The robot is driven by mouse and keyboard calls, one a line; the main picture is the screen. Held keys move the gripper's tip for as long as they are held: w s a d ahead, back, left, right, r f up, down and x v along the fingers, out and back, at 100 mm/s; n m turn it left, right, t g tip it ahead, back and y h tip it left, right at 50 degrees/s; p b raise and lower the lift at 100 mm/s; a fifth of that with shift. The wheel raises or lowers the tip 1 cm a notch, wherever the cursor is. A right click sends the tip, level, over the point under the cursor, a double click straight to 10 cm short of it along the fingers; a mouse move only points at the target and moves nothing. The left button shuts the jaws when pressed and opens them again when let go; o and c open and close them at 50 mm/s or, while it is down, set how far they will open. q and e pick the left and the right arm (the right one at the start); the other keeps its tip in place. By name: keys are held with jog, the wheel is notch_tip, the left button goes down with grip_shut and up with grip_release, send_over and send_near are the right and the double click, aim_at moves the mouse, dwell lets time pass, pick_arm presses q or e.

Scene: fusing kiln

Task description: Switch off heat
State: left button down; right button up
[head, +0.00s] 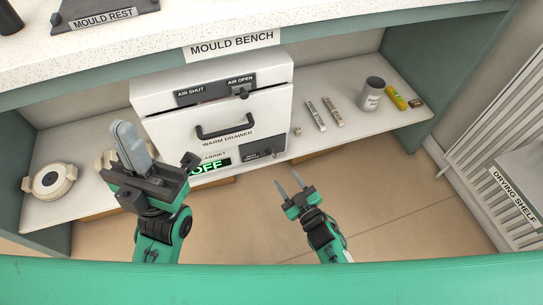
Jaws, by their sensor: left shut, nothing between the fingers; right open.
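The white warm drawer cabinet (165,130) stands on the shelf under the mould bench. Its drawer front looks shut, with a dark handle (225,127). Below the drawer, a green-lit display (222,164) reads "OFF"; my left gripper partly covers that area. A dark control panel (258,150) sits right of the display; its lettering is too small to read. My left gripper (125,130) is shut and empty, in front of the cabinet's left side. My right gripper (289,182) is open and empty, below and right of the panel, apart from it.
A white round object (52,181) lies left on the shelf. Right of the cabinet are labelled sticks (316,114), a grey cup (371,92) and a yellow item (396,97). A drying shelf (520,180) stands far right.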

aim_at(270, 151)
jog(key=b+x, duration=0.3)
jog(key=x, duration=0.8)
jog(key=shift+w, duration=0.25)
jog(key=shift+a, duration=0.1)
